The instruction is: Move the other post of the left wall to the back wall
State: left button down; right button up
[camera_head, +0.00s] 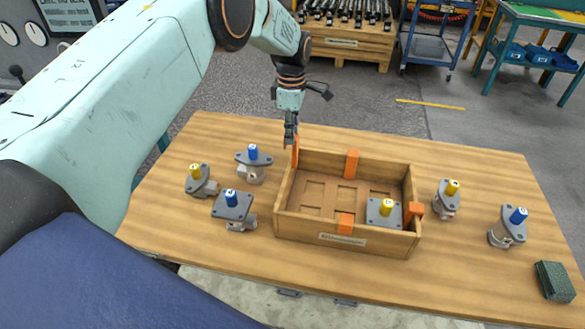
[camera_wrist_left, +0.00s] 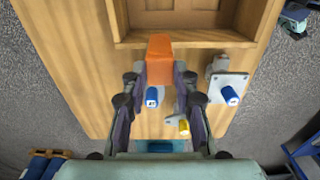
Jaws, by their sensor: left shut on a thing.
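The wooden box (camera_head: 330,237) stands in the middle of the table. My left gripper (camera_head: 291,143) is shut on an orange post (camera_head: 295,152) at the back end of the box's left wall. The post shows between the fingers in the left wrist view (camera_wrist_left: 160,62), beside the box wall (camera_wrist_left: 190,38). I cannot tell whether it is still seated on the wall. Another orange post (camera_head: 351,163) is on the back wall, one (camera_head: 345,223) on the front wall, and one (camera_head: 415,210) on the right wall. My right gripper is not in view.
A yellow-topped motor (camera_head: 383,211) sits in the box's right front compartment. Left of the box stand blue-topped motors (camera_head: 252,164) (camera_head: 233,205) and a yellow-topped one (camera_head: 200,180). More motors (camera_head: 447,199) (camera_head: 508,227) and a green block (camera_head: 554,282) are at right. Table behind the box is clear.

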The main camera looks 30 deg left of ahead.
pick_arm(q)
jog(key=shift+r+p, duration=1.45)
jog(key=shift+r, duration=0.5)
jog(key=shift+f, duration=0.1)
jog(key=shift+s, duration=0.1)
